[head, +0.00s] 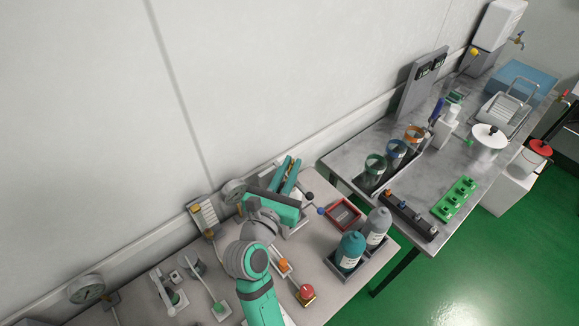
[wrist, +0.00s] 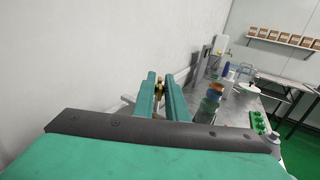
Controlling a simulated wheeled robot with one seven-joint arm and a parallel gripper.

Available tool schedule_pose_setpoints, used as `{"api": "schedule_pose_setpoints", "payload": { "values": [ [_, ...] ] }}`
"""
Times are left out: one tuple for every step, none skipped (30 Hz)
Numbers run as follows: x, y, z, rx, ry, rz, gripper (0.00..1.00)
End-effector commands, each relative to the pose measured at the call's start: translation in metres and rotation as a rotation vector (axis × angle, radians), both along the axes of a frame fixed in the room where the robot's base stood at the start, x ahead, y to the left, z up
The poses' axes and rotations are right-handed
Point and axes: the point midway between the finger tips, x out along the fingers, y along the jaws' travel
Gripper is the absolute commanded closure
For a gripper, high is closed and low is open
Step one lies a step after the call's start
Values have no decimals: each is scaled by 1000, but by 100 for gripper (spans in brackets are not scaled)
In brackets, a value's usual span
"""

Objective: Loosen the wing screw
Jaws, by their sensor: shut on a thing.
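My gripper (head: 291,168) is at the back of the near bench, close to the wall, with its two green fingers pointing away from my body. In the wrist view my gripper (wrist: 160,82) has a small brass-coloured piece, which looks like the wing screw (wrist: 159,89), between the fingers. The fingers are closed on it. Most of the screw is hidden by the fingers, and its wings and thread cannot be made out. In the head view the screw is hidden by my arm and gripper.
A red tray (head: 344,214), a teal bottle (head: 350,250) and a grey bottle (head: 377,226) stand to the right. A red button (head: 306,292) and levers lie in front and left. The wall is close behind.

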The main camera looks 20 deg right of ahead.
Motion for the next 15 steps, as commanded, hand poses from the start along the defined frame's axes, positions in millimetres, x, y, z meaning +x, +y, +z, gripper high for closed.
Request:
{"api": "schedule_pose_setpoints", "payload": {
  "values": [
    [-1,0,-1,0,3,26,100],
    [-1,0,-1,0,2,41,100],
    [-1,0,-1,0,2,60,100],
    [-1,0,-1,1,3,73,100],
    [-1,0,-1,0,2,84,100],
    [-1,0,-1,0,3,101,100],
    [0,1,-1,0,2,112,100],
    [-1,0,-1,0,2,121,100],
    [-1,1,-1,0,2,134,100],
    [0,1,-1,0,2,144,100],
    [0,1,-1,0,1,153,100],
    [0,1,-1,2,2,164,100],
    [0,0,-1,0,4,171,100],
    [0,1,-2,0,4,180,100],
    [0,0,-1,0,4,190,100]
  ]
}}
